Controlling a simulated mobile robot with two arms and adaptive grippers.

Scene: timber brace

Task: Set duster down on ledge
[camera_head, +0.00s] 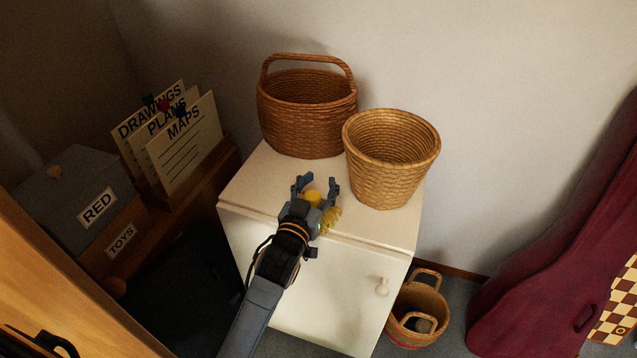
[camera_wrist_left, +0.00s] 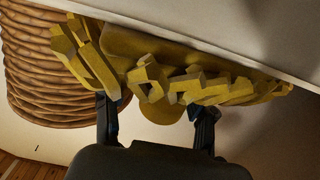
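The yellow duster (camera_head: 328,219) is at the front part of the white cabinet's top (camera_head: 265,185), partly hidden by my left gripper (camera_head: 316,186). In the left wrist view the duster (camera_wrist_left: 215,88) shows its chunky yellow strands and a rounded yellow part between my fingers. My left gripper (camera_wrist_left: 156,122) has its two fingers spread on either side of that part, with a visible gap. Whether the duster rests fully on the surface is hard to tell. My right gripper is not in view.
A brown handled basket (camera_head: 305,115) and a lighter tapered basket (camera_head: 385,170) stand behind the gripper on the cabinet. A small basket (camera_head: 418,310) is on the floor at right. Labelled cards (camera_head: 185,145) and a grey RED box (camera_head: 70,200) stand at left.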

